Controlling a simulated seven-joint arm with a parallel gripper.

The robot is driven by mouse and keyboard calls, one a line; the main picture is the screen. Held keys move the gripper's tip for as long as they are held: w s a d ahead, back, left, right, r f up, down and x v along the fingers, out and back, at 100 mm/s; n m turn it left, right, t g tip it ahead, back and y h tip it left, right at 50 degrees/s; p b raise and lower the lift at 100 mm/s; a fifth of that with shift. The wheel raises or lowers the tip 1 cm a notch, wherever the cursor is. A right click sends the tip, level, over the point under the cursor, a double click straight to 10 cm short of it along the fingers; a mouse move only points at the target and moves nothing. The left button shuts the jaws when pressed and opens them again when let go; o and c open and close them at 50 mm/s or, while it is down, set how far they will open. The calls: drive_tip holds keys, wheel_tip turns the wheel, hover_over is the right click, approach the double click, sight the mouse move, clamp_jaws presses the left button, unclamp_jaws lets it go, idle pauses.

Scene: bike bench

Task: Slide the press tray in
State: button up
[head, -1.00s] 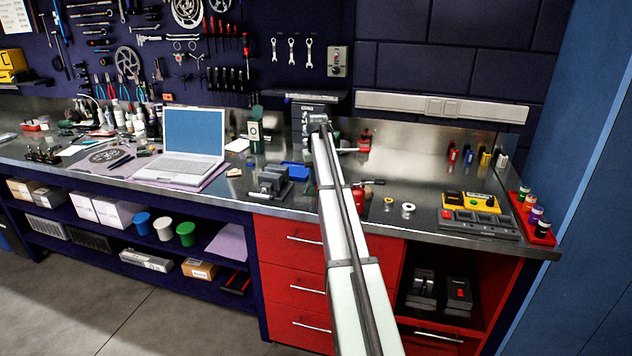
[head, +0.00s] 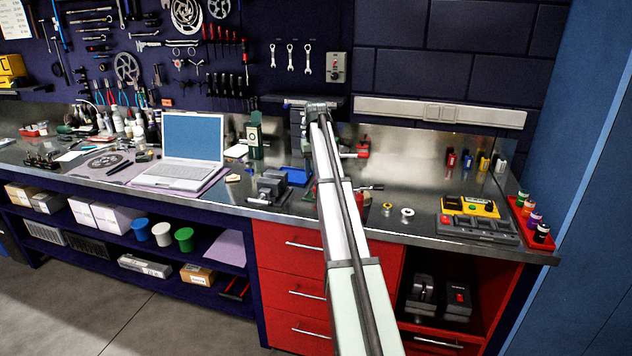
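A dark upright press-like stand (head: 298,122) is at the back of the bench, partly behind my arm. A blue tray-like piece (head: 295,176) lies on the bench in front of it. I cannot tell for sure that this is the press tray. My arm reaches up and away over the bench, and its far end covers part of the stand. My gripper is hidden behind the arm, so its fingers and any contact do not show.
A grey vise (head: 270,188) stands left of the blue piece, near the front edge. A red-handled part (head: 358,149) is right of the arm. An open laptop (head: 192,148) is further left. Yellow-and-grey trays (head: 476,222) are right.

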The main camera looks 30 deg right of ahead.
wheel_tip(320, 180, up, 8)
drive_tip(key=shift+r, duration=0.2)
idle(0.3)
